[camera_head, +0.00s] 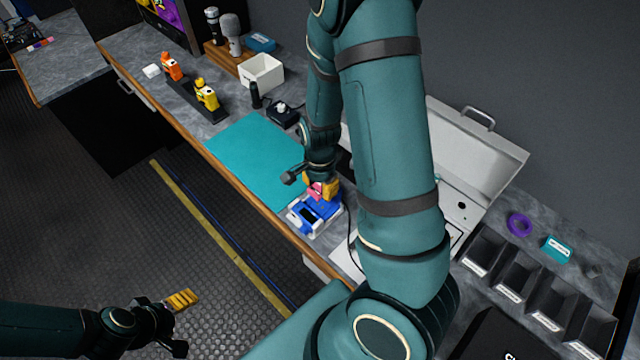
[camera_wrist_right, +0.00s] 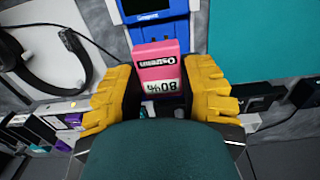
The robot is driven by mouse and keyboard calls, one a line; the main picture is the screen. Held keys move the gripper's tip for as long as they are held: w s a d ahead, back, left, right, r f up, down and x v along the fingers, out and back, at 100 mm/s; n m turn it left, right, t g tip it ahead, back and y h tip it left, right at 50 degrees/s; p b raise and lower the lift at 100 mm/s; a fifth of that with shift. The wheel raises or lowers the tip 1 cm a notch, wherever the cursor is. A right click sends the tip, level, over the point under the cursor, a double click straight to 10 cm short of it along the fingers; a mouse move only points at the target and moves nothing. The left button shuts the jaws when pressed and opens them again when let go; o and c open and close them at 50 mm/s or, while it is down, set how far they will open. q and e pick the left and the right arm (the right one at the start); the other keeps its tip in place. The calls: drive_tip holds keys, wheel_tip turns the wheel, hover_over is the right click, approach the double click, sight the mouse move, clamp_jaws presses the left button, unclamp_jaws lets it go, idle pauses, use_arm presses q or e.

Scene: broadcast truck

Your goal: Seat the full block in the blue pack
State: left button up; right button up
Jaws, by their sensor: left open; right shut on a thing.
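The pink block (camera_wrist_right: 157,66) is between the yellow fingers of my right gripper (camera_wrist_right: 155,98), which is shut on it. Its label shows upside down in the right wrist view. In the head view, my right gripper (camera_head: 321,188) is low over the blue pack (camera_head: 330,206), with a little pink (camera_head: 315,190) showing. The blue pack also shows in the right wrist view (camera_wrist_right: 150,32), just beyond the block. I cannot tell whether block and pack touch. My left gripper (camera_head: 183,300) is open and empty over the floor, away from the counter.
A teal mat (camera_head: 255,155) lies clear left of the pack. Orange (camera_head: 172,67) and yellow (camera_head: 207,94) devices stand in a dark strip. A white bin (camera_head: 262,73) is behind. An open silver case (camera_head: 475,150) and dark compartments (camera_head: 515,285) are at right.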

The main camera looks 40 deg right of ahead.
sight(320, 205)
drive_tip(key=shift+f+b, duration=2.25)
drive_tip(key=shift+f, duration=0.7)
drive_tip(key=shift+p, duration=0.35)
drive_tip(key=shift+f+b, duration=0.65)
drive_tip(key=shift+f, duration=0.1)
drive_tip(key=o, duration=1)
wheel_tip(320, 205, up, 12)
drive_tip(key=shift+r, duration=0.1)
